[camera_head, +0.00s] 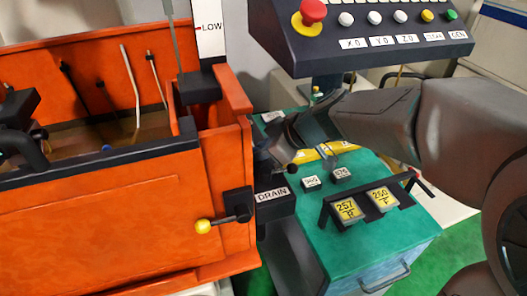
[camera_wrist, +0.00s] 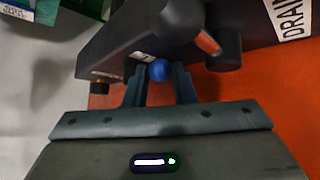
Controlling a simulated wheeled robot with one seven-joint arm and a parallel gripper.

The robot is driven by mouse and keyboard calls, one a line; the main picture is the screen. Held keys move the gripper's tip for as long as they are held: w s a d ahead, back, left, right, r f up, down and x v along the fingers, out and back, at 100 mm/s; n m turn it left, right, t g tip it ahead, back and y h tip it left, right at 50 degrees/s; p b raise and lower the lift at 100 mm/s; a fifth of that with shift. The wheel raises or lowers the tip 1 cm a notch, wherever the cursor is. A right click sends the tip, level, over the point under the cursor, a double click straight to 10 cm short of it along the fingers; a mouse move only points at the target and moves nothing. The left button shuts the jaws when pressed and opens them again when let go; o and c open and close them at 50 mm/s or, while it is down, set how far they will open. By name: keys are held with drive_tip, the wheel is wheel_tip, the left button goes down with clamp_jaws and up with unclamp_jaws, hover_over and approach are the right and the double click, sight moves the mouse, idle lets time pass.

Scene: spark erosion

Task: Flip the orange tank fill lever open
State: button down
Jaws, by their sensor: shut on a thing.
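The orange tank (camera_head: 110,215) fills the left of the head view, and part of its orange wall (camera_wrist: 270,95) shows in the wrist view. In the wrist view my gripper (camera_wrist: 160,78) is shut on a blue ball knob (camera_wrist: 159,70), with one finger on each side. The knob is in front of a dark block (camera_wrist: 115,50) whose small label I cannot read. The knob's stem is hidden, and I cannot tell how its lever is turned. In the head view my fingertips and the blue knob are hidden.
A DRAIN block (camera_head: 272,196) and a yellow-knobbed lever (camera_head: 203,227) are on the tank's near right side. A green cabinet (camera_head: 355,235) stands right, below a button panel (camera_head: 375,30) near my arm.

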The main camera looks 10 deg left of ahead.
drive_tip(key=shift+s+a+b, duration=0.15)
drive_tip(key=shift+b, duration=0.25)
drive_tip(key=c, duration=1.2)
unclamp_jaws()
drive_tip(key=shift+d+r, duration=0.2)
drive_tip(key=b+v, duration=0.1)
drive_tip(key=v, duration=1.2)
drive_tip(key=shift+s+b, duration=0.3)
drive_tip(key=shift+b, duration=0.1)
